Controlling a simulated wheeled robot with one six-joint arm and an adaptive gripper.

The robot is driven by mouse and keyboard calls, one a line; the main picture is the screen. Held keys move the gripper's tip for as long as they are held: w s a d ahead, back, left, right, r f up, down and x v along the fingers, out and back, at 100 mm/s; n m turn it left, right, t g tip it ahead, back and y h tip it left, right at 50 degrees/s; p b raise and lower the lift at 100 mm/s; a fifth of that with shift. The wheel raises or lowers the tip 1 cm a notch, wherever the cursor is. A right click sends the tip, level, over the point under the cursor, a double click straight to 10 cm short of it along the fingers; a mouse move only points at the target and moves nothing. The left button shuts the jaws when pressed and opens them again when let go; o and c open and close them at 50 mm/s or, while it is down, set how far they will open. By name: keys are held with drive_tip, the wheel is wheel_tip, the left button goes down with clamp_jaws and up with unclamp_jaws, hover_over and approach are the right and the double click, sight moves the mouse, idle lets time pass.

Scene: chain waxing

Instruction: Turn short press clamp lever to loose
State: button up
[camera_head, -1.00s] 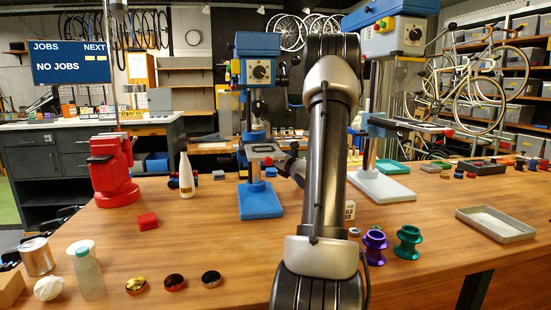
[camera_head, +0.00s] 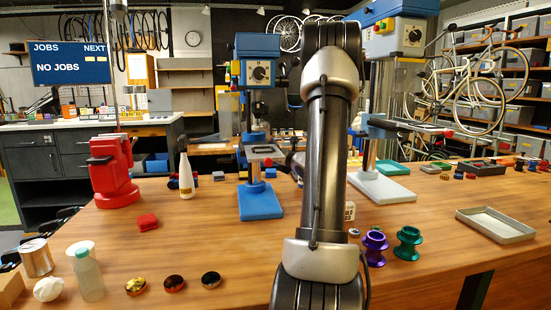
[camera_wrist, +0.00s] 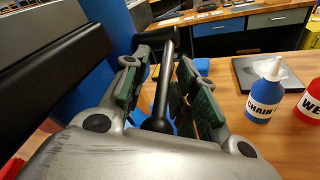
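The short press (camera_head: 257,75) is the blue drill press left of my arm in the head view, with a blue base and a small work table (camera_head: 262,150). In the wrist view a black lever (camera_wrist: 164,85) with a rounded end stands between the fingers of my gripper (camera_wrist: 158,68). I take it for the clamp lever. The green-padded fingers are apart, one on each side of it, with visible gaps. I cannot tell whether either pad touches it. In the head view my arm hides most of the gripper and the lever.
A taller press (camera_head: 398,40) stands right of my arm. A white bottle (camera_head: 186,176) and a red machine (camera_head: 112,172) stand left of the short press. In the wrist view a blue chain bottle (camera_wrist: 264,95) and a red bottle (camera_wrist: 310,103) stand at the right.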

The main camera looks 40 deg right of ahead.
drive_tip(key=v, duration=1.2)
